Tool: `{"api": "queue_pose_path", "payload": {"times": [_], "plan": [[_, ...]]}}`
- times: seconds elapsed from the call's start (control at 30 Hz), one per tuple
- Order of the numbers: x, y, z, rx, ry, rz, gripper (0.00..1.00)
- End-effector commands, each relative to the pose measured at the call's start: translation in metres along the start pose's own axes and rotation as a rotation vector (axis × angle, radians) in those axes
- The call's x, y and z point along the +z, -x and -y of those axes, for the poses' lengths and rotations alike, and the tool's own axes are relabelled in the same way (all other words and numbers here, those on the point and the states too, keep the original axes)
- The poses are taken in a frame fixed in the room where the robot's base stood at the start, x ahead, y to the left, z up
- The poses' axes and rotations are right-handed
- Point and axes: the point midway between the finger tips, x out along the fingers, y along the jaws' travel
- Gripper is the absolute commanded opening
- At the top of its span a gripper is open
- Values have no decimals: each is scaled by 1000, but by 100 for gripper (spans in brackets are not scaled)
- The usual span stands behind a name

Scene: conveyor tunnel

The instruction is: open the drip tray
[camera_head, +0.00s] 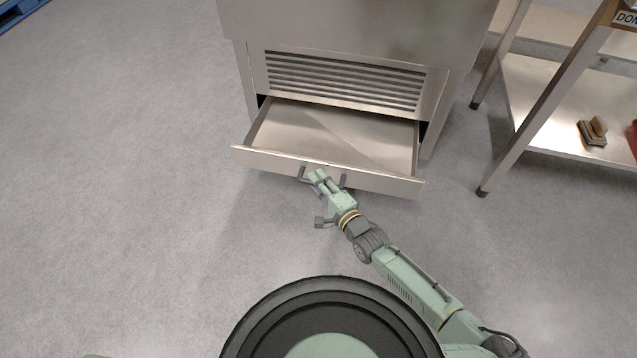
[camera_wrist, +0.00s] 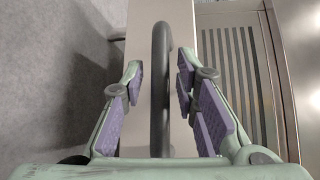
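The drip tray (camera_head: 395,185) is a wide, shallow steel drawer standing well out from the lower part of a steel machine, below its slatted vent. Its inside looks empty. A dark bar handle (camera_head: 303,172) is on its front panel; the handle also shows upright in the wrist view (camera_wrist: 160,100). My gripper (camera_head: 318,176) is at the handle, in front of the tray. In the wrist view my gripper (camera_wrist: 161,76) has its purple-padded fingers apart, one on each side of the bar, with gaps visible on both sides. The middle of the handle is partly hidden by my gripper in the head view.
The steel machine (camera_head: 350,25) stands behind the tray. A steel table (camera_head: 545,85) with a lower shelf is at the right; a brush-like object (camera_head: 593,131) and a red item (camera_head: 632,138) lie on it. The grey floor at left and in front is clear.

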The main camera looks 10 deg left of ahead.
Motion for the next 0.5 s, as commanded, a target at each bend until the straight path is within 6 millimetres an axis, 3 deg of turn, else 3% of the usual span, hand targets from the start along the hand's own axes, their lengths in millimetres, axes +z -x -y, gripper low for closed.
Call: {"api": "queue_pose_path", "payload": {"times": [0.33, 0.5], "plan": [[0, 1, 0, -1, -1, 0, 33], [-1, 17, 0, 0, 0, -2, 33]]}}
